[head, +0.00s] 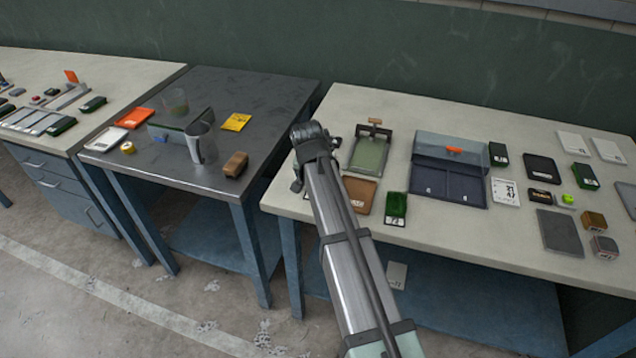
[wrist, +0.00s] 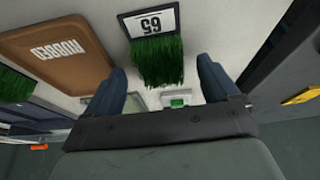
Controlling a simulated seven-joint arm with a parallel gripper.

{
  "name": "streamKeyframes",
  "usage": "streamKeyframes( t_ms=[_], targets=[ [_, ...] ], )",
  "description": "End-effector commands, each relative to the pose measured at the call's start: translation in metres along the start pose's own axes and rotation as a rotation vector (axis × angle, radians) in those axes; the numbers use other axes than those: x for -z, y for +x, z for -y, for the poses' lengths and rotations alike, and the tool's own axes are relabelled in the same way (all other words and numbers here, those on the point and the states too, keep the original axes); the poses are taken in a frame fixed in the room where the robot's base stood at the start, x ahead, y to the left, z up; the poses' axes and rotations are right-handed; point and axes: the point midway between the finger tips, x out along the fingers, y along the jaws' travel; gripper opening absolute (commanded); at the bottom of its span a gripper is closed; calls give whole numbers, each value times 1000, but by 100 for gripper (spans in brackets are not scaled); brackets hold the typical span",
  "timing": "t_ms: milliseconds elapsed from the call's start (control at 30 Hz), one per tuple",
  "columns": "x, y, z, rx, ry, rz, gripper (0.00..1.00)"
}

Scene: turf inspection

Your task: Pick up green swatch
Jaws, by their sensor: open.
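In the wrist view a green turf swatch (wrist: 158,62) with a white label reading 65 on a dark backing lies on the pale bench. My gripper (wrist: 161,68) is open around empty space, its two dark blue fingers to either side of the grass end; I cannot tell the height gap. In the head view my arm's end seems to hide this swatch. Another green swatch (head: 396,204) with a white label lies at the bench's front edge, right of a brown tray (head: 366,182). It also shows in part at the wrist view's left edge (wrist: 14,84).
The brown tray, lettered RUBBED, shows beside the swatch in the wrist view (wrist: 50,55). A green clipboard-like board (head: 368,155) and an open blue case (head: 450,185) stand right of my arm. A dark table (head: 255,95) lies left, past a gap.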

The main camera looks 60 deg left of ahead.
Motion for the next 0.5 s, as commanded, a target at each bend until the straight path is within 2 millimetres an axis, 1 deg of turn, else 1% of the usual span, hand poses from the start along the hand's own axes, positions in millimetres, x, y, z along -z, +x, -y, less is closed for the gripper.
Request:
streamKeyframes(
  t_ms=[33,100,367,500],
  targets=[
    [0,7,1,-1,0,1,88],
    [0,12,1,0,0,1,88],
    [0,14,0,0,0,-1,87],
    [0,14,0,0,0,0,74]
  ],
)
